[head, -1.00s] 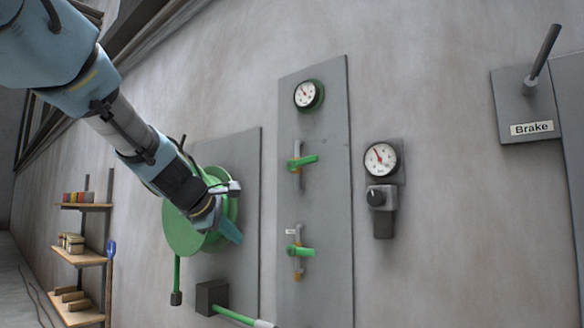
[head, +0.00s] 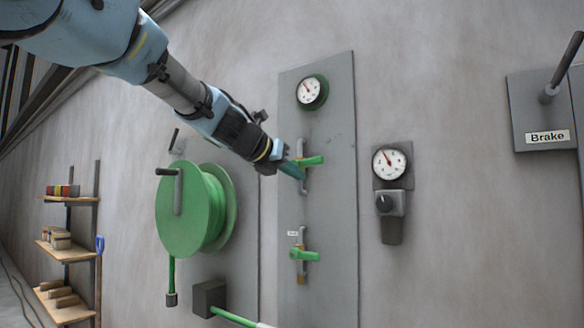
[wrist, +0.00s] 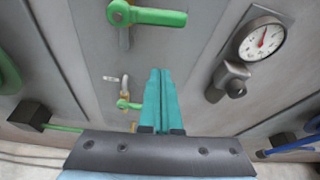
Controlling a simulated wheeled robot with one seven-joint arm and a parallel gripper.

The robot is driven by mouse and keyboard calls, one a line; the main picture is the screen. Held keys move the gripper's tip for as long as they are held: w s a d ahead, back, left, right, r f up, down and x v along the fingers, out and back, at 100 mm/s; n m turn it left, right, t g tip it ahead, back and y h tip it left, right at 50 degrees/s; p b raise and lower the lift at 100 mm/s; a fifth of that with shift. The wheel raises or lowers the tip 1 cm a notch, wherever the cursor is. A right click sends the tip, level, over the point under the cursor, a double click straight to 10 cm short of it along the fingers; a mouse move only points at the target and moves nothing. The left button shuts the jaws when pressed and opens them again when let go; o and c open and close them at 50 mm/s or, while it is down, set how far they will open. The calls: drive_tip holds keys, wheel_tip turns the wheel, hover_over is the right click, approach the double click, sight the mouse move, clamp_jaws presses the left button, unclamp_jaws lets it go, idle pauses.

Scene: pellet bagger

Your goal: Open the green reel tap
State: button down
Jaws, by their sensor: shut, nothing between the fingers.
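Two taps with green lever handles sit on a tall grey wall panel. The upper tap (head: 310,161) lies crosswise to its vertical pipe, and so does the lower tap (head: 303,255), which has a small unreadable tag. The frames do not tell which is the reel tap. My gripper (head: 298,171) has teal fingers, shut and empty, beside the upper tap in the head view; contact is unclear. In the wrist view, my gripper (wrist: 160,72) points up the picture, with the upper tap (wrist: 155,17) beyond its tips and the lower tap (wrist: 128,104) left of the fingers.
A green hose reel (head: 185,215) hangs left of the panel, with a dark box (head: 209,298) below. A round gauge (head: 312,92) is above the taps. Another gauge (head: 389,163) with a black knob is to the right. A Brake lever (head: 562,70) stands out at far right.

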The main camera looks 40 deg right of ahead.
sight(306, 163)
drive_tip(key=w+d+r+p, duration=0.1)
drive_tip(key=d+p, duration=0.2)
drive_tip(key=d, duration=0.3)
drive_tip(key=shift+w+r, duration=0.35)
drive_tip(key=shift+r, duration=0.05)
